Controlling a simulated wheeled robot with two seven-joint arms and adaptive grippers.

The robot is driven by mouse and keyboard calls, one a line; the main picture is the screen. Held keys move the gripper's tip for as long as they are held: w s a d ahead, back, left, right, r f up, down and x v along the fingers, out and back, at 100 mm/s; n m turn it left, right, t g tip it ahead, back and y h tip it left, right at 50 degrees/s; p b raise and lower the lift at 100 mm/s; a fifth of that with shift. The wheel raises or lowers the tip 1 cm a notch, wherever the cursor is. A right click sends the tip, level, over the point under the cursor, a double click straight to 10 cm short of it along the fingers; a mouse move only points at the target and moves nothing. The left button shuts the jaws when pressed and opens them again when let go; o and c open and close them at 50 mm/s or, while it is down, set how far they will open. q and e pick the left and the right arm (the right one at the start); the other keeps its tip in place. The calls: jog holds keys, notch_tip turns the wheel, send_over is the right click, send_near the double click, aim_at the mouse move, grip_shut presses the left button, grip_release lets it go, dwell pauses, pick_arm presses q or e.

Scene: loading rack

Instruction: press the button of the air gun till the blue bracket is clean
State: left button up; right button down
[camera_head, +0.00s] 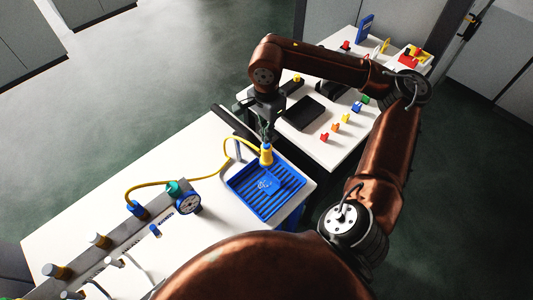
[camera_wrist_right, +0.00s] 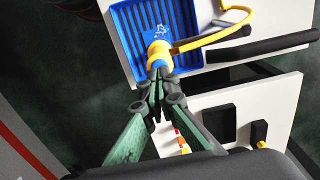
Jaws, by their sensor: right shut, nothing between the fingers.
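The yellow air gun (camera_head: 266,155) stands upright at the back edge of the blue slatted tray (camera_head: 240,188), with a yellow hose running from it. My right gripper (camera_head: 267,139) is directly above the air gun, pointing down. In the right wrist view its closed fingertips (camera_wrist_right: 158,68) are at the top of the air gun (camera_wrist_right: 158,52), touching or very close to it. A small blue bracket with pale specks (camera_head: 265,184) lies in the tray; it also shows just beyond the air gun in the right wrist view (camera_wrist_right: 158,32). My left gripper is not in view.
The yellow hose (camera_head: 205,177) curves left to fittings beside a round gauge (camera_head: 188,203). A metal bar with several knobs lies at the lower left. A second white table behind holds a dark pad (camera_head: 304,113) and small coloured pieces.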

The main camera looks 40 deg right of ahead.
jog(key=shift+f+b, duration=0.85)
jog(key=shift+f, duration=0.2)
dwell(0.4)
dwell(2.1)
jog(key=shift+r+p, duration=1.85)
jog(key=shift+r, duration=1.25)
